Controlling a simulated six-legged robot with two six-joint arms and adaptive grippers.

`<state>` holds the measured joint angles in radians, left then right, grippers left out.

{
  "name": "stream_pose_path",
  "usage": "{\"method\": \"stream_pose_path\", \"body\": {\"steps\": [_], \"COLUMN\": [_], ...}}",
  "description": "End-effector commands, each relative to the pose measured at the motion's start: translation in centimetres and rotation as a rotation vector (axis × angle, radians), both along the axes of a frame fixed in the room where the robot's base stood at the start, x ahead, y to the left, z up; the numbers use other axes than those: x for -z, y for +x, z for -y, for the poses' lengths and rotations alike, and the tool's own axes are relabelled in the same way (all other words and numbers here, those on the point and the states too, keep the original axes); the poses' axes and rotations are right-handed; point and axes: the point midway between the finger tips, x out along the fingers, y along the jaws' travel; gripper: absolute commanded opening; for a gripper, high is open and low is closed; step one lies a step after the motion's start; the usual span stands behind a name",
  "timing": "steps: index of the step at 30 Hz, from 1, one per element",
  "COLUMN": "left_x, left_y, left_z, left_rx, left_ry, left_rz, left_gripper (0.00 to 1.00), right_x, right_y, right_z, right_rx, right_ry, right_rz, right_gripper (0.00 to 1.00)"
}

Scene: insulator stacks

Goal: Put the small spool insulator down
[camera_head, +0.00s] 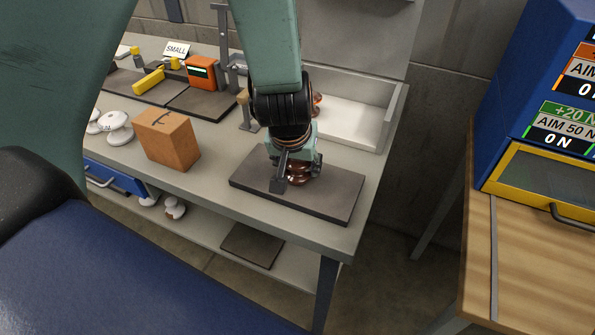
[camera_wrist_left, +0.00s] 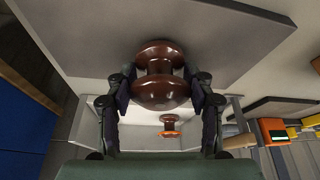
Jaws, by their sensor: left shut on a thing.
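The small spool insulator (camera_wrist_left: 160,92) is glossy brown with a narrow waist and two wide flanges. In the left wrist view it sits between the two fingers of my left gripper (camera_wrist_left: 162,90), which is shut on it. In the head view the insulator (camera_head: 299,172) shows partly beneath my left gripper (camera_head: 293,177), low over a dark mat (camera_head: 338,198) at the right end of the bench. The gripper hides much of it. I cannot tell whether its base touches the mat. My right gripper is not in view.
A brown box (camera_head: 166,139) and white insulators (camera_head: 116,127) stand to the left on the bench. A white tray (camera_head: 350,121) lies behind the mat, with another brown insulator (camera_wrist_left: 169,126) there. An orange device (camera_head: 201,72) stands further back. A wooden cabinet (camera_head: 540,260) stands right, across a gap.

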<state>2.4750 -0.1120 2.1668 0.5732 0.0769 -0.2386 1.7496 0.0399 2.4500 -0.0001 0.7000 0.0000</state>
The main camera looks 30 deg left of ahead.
Motion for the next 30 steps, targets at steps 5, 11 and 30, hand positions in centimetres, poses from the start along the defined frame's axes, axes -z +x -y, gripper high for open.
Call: {"method": "stream_pose_path", "body": {"steps": [5, 11, 30], "left_x": [0.18, 0.39, 0.41], "left_y": [0.1, 0.1, 0.06], "left_z": [-0.01, -0.01, -0.01], "left_rx": [0.0, 0.0, -0.001], "left_ry": [0.0, 0.0, -0.001], "left_rz": [0.003, 0.002, 0.001], "left_gripper": [0.13, 0.13, 0.76], "right_x": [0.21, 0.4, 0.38], "right_y": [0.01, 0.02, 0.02], "right_z": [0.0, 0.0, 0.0], "right_rx": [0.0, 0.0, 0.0], "right_ry": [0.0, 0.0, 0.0], "right_rz": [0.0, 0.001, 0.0], "right_gripper": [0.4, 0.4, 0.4]}}
